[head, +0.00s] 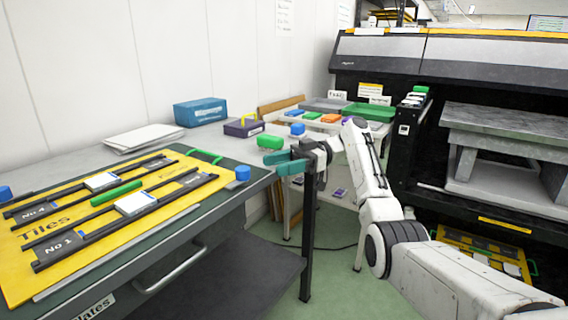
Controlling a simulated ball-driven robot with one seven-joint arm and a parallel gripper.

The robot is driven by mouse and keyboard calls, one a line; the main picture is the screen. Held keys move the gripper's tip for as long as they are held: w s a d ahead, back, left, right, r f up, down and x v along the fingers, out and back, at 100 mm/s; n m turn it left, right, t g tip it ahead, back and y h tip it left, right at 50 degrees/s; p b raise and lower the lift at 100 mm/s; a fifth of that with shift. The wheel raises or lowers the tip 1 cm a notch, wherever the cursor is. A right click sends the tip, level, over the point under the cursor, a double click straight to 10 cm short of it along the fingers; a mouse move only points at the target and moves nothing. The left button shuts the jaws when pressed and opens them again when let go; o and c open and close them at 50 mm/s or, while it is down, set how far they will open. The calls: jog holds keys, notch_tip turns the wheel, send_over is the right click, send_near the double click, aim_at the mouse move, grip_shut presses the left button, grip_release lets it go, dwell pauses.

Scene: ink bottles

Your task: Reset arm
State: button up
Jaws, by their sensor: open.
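My gripper (282,164) has teal fingers and is at the end of my white arm, near the middle of the picture. The fingers are open and point left, with nothing seen between them. It is beyond the right end of the green-topped table (258,178), close to a small blue block (242,173) at that table's corner. A green block (269,142) shows just behind the gripper, on the grey surface; I cannot tell the exact gap.
A yellow board (20,285) with dark rails and white tiles lies on the left table. A blue box (200,112) and a purple caddy (243,128) stand behind. A large dark printer (440,60) fills the right back. Green floor (335,260) shows below my arm.

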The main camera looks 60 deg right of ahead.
jog(key=shift+s+d, duration=0.3)
jog(key=shift+d, duration=0.2)
dwell(0.4)
